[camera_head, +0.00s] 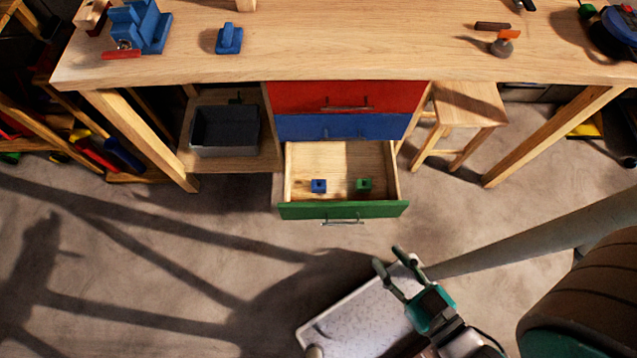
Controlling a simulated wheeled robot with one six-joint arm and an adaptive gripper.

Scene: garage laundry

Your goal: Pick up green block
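A small green block (363,185) lies inside the open green-fronted drawer (342,210), toward its right side near the front. A small blue block (318,186) lies in the same drawer to its left, apart from it. My gripper (388,262) is at the lower middle, in front of and below the drawer in the picture. Its two fingers are spread with nothing between them. The gripper is apart from the drawer and both blocks.
The drawer is pulled out under a wooden workbench (300,62), below shut red (300,97) and blue (300,127) drawers. A wooden stool (465,105) stands right of them; a dark bin (224,130) sits left. Floor before the drawer is clear.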

